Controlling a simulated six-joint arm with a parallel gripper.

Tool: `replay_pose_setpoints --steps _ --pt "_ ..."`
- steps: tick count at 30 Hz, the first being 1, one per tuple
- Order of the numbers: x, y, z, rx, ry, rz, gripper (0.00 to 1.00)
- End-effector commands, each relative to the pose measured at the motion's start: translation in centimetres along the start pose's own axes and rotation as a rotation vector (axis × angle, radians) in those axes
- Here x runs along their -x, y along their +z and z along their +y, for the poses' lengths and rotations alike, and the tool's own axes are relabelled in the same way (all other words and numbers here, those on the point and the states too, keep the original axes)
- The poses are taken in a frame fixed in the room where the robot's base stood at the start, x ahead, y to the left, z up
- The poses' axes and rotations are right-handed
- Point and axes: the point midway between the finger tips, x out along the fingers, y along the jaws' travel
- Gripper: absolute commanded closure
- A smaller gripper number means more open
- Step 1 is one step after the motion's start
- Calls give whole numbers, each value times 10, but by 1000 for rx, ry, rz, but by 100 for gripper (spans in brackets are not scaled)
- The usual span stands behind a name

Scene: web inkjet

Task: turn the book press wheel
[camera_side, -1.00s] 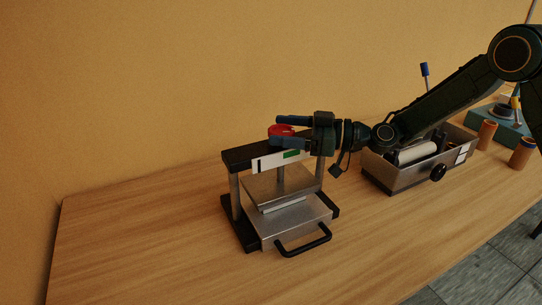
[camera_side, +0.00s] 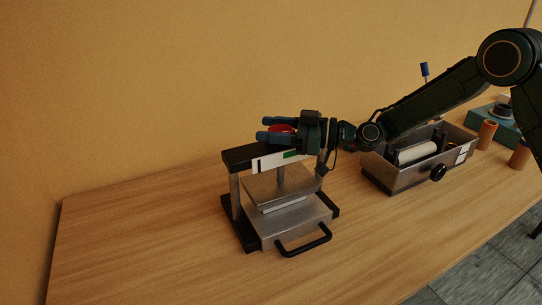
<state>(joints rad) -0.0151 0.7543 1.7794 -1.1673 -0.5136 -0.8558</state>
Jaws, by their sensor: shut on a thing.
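The book press (camera_side: 290,214) stands on the wooden table, with a black top beam, steel posts, a metal pressing plate (camera_side: 281,186) and a black front handle (camera_side: 304,241). A small light-coloured block or book (camera_side: 284,204) lies under the plate. The red wheel (camera_side: 282,128) is on top of the beam, partly hidden by my fingers. My gripper (camera_side: 272,128) reaches in from the right and is shut on the red wheel, one blue-tipped finger on the far side and one on the near side.
A metal box with a white roller (camera_side: 418,152) and black knob (camera_side: 438,173) stands to the right. Orange-brown cylinders (camera_side: 487,134) and a teal device (camera_side: 497,117) are farther right. The table (camera_side: 140,228) is clear left of the press.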

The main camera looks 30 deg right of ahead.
Motion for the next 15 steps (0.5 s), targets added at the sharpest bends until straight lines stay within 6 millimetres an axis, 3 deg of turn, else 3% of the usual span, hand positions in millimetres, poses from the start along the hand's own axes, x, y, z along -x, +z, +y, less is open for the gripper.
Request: replay_pose_setpoints --steps 15 --pt "0 0 1 0 97 0 70"
